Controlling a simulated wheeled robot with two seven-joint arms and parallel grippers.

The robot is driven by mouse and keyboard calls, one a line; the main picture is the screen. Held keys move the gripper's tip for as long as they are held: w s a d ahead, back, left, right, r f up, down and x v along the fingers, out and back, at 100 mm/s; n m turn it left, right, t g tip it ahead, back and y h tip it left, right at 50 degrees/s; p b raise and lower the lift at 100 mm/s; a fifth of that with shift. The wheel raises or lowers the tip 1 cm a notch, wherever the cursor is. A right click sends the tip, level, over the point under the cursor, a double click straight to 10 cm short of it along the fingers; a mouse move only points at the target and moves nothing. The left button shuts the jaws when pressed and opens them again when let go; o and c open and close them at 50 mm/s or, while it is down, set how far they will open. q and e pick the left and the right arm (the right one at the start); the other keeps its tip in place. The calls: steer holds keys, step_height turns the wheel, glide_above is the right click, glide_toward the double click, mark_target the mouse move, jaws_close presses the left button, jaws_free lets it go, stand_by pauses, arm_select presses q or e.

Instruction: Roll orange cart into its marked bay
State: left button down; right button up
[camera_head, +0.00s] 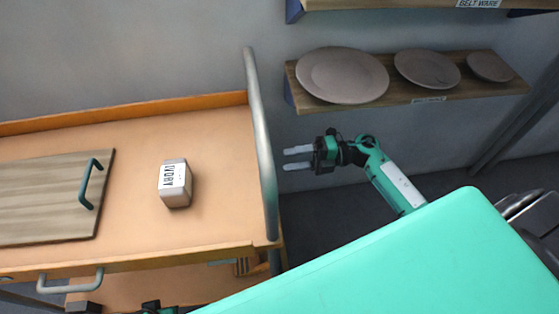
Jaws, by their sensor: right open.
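The orange cart (225,140) fills the left of the head view, with an orange top, a raised back edge and a lower shelf. A grey upright tube handle (264,150) runs along its right end. My right gripper (284,159) is open and empty, just right of this handle and apart from it, with its fingers pointing left. A small black and teal part (158,307), apparently of my left arm, shows at the bottom edge; its jaws cannot be made out. No marked bay is visible in this view.
On the cart lie a wooden board (40,200) with a teal handle and a small labelled block (176,184). A wall shelf (400,98) with three plates is above my right arm. Dark floor (320,210) shows right of the cart. My teal body covers the lower right.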

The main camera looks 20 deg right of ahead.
steer(key=shift+v, duration=2.05)
